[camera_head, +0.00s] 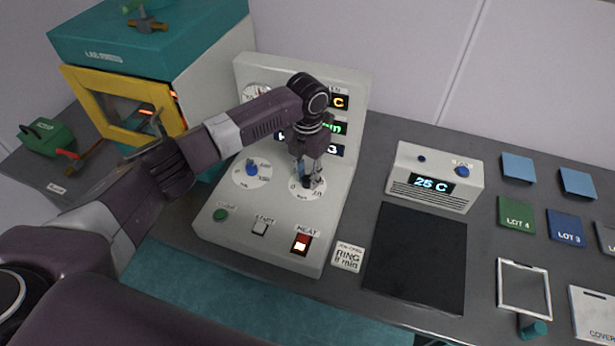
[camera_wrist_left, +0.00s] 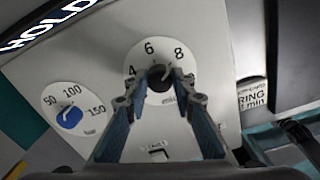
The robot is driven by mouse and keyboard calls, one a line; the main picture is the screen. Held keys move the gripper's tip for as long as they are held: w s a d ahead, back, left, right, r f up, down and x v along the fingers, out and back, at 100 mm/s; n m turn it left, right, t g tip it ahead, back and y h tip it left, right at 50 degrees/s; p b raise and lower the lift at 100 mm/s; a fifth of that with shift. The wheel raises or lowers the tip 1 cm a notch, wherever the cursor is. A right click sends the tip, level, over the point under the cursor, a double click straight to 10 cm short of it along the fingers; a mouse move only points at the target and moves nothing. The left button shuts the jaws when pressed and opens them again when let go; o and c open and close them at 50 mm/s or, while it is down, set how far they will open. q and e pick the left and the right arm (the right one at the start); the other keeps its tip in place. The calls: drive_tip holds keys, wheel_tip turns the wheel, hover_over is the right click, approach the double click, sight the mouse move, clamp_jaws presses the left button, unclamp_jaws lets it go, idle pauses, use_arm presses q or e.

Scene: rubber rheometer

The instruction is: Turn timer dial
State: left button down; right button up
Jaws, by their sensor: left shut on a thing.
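The timer dial is a black knob (camera_wrist_left: 160,78) on a round white scale (camera_wrist_left: 150,50) marked 4, 6 and 8 in the left wrist view. Its pale pointer appears to aim between 6 and 8. In the head view the scale (camera_head: 318,187) sits at the right of the sloping panel. My left gripper (camera_head: 307,180) comes down onto the knob from above. Its two fingertips (camera_wrist_left: 160,92) are shut on the knob's sides. My arm hides parts of the panel's displays. A card (camera_head: 347,257) beside the panel reads RING 8 min. My right gripper is not in view.
A blue knob (camera_head: 252,169) stands left of the timer dial. A green button (camera_head: 221,215), a start button (camera_head: 260,228) and a lit red switch (camera_head: 301,244) lie in front. A yellow-doored oven (camera_head: 122,108) stands left. A 25 C box (camera_head: 434,178) and dark mat (camera_head: 415,258) lie right.

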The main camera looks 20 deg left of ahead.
sight(307, 179)
use_arm(q)
drive_tip(key=shift+w+r+m, duration=0.2)
drive_tip(key=shift+m, duration=0.2)
drive_tip(key=c, duration=1.8)
unclamp_jaws()
drive_tip(key=shift+o, duration=0.9)
drive_tip(key=shift+s+f, duration=0.1)
drive_tip(key=shift+s, duration=0.05)
wheel_tip(307, 179, up, 12)
